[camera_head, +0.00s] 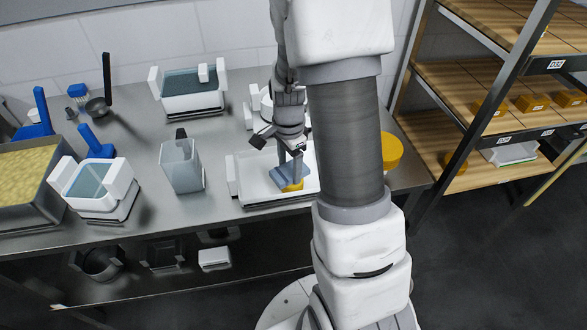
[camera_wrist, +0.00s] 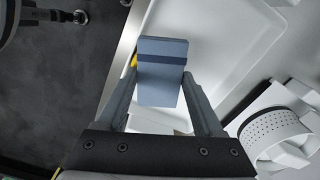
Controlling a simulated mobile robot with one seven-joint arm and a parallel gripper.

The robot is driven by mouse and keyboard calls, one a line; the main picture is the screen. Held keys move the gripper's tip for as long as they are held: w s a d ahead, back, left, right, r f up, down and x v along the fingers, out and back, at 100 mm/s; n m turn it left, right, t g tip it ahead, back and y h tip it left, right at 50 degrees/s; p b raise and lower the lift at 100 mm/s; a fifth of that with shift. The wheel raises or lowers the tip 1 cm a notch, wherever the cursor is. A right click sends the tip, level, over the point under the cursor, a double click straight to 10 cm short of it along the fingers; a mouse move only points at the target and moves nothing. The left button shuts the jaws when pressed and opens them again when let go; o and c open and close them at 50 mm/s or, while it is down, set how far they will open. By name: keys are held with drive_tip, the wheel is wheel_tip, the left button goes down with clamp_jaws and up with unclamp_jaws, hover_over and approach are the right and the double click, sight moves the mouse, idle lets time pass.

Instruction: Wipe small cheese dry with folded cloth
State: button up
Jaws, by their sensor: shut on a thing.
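My gripper (camera_head: 295,165) points down over a white tray (camera_head: 255,187) on the steel table. It is shut on the folded cloth (camera_head: 284,175), a blue-grey pad with a darker band, which shows between the fingers in the wrist view (camera_wrist: 162,72). The small cheese (camera_head: 292,186) is yellow and lies in the tray under the cloth. Only a sliver of it shows in the wrist view (camera_wrist: 134,61), at the cloth's left edge. The cloth hides most of it, and I cannot tell whether they touch.
A larger yellow cheese (camera_head: 392,150) sits right of my arm. A clear pitcher (camera_head: 181,165), a white-handled tub (camera_head: 97,186) and a rear basin (camera_head: 193,98) stand left. A white perforated mould (camera_wrist: 275,135) is beside the tray. Wooden shelves (camera_head: 470,90) with small cheeses stand right.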

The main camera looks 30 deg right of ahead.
drive_tip(key=shift+w, duration=0.2)
drive_tip(key=shift+s+d, duration=0.15)
drive_tip(key=shift+s, duration=1.65)
drive_tip(key=shift+w+a+p, duration=0.2)
drive_tip(key=shift+w+p, duration=0.2)
drive_tip(key=shift+w, duration=1.4)
drive_tip(key=shift+s+d, duration=0.2)
drive_tip(key=shift+s, duration=1.55)
drive_tip(key=shift+w, duration=0.1)
drive_tip(key=shift+w+a+p, duration=0.2)
drive_tip(key=shift+w+p, duration=0.2)
drive_tip(key=shift+w, duration=1.3)
